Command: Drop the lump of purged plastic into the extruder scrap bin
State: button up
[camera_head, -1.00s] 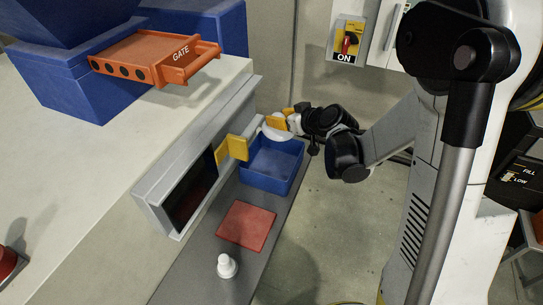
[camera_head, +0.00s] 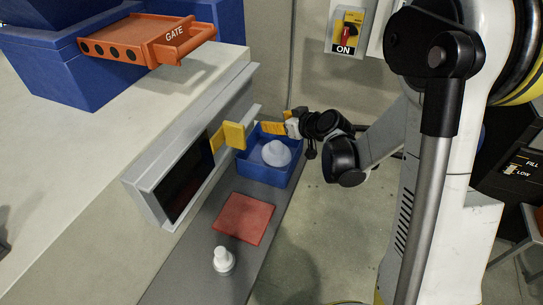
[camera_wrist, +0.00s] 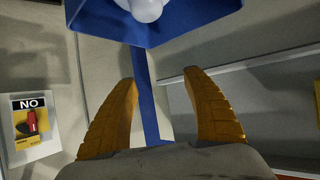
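A pale rounded lump of plastic (camera_head: 276,153) sits inside the blue bin (camera_head: 289,178) on the grey ledge. In the wrist view the lump (camera_wrist: 146,8) shows at the top edge inside the bin (camera_wrist: 205,22). My gripper (camera_head: 272,127) is at the far rim of the bin, beside and apart from the lump. In the wrist view my gripper (camera_wrist: 162,78) has its two yellow fingers spread with nothing between them. The bin's floor beneath the lump is hidden.
A red flat pad (camera_head: 243,217) and a white knob-shaped piece (camera_head: 223,260) lie on the ledge nearer the front. A yellow plate (camera_head: 233,136) juts from the grey machine frame left of the bin. An orange gate (camera_head: 150,40) is upper left. Open floor lies right.

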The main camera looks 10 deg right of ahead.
jog(key=v, duration=1.2)
jog(key=s+a+r+m+g+h, duration=0.1)
jog(key=s+a+m+g+h, duration=0.1)
jog(key=s, duration=0.8)
jog(key=s+a+r+m+g+h, duration=0.1)
jog(key=s+m+g+h, duration=0.1)
jog(key=s, duration=0.8)
jog(key=shift+a+r, duration=0.3)
jog(key=shift+a, duration=0.1)
